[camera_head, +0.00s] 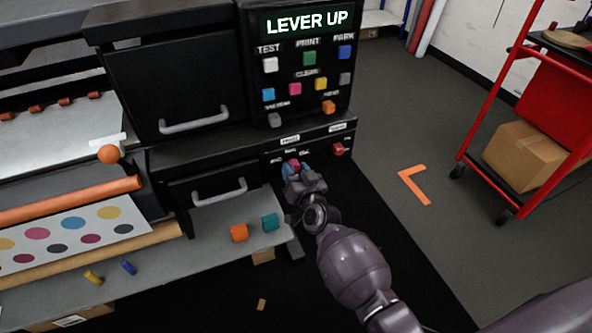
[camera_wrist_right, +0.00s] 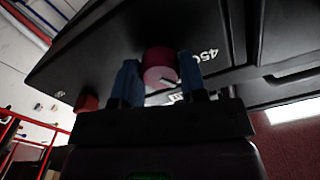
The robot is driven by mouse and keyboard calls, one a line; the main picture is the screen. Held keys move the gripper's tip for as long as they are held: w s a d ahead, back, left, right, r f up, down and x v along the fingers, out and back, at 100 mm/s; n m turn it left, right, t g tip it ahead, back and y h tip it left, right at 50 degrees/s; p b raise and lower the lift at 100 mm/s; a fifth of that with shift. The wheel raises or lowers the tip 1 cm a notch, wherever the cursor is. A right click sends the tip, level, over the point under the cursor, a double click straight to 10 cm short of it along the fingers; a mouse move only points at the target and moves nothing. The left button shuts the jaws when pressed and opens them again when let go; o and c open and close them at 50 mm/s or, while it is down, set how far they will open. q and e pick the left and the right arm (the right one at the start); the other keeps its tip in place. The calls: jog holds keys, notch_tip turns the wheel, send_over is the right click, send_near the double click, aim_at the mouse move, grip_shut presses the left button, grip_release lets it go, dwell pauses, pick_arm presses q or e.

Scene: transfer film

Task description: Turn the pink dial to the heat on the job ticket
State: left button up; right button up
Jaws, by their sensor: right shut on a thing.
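The pink dial (camera_head: 293,163) sits on the black lower panel of the machine, below the button panel. In the right wrist view the dial (camera_wrist_right: 160,66) shows as a pink round knob with a pale pointer mark on its face. My right gripper (camera_head: 291,170) is at the dial, with its blue fingertips on either side of it, shut on it. The fingers also show in the right wrist view (camera_wrist_right: 161,80). A "450" label is readable upside down beside the dial; other labels are partly hidden. The job ticket cannot be made out. My left gripper is out of view.
A red knob (camera_head: 338,149) is right of the dial. The display (camera_head: 307,21) reads "LEVER UP" above several coloured buttons.

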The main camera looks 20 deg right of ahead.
jog(key=m, duration=0.4)
jog(key=shift+m, duration=0.5)
dwell(0.3)
jog(key=o, duration=0.8)
jog(key=shift+o, duration=0.6)
jog(key=shift+s, duration=0.1)
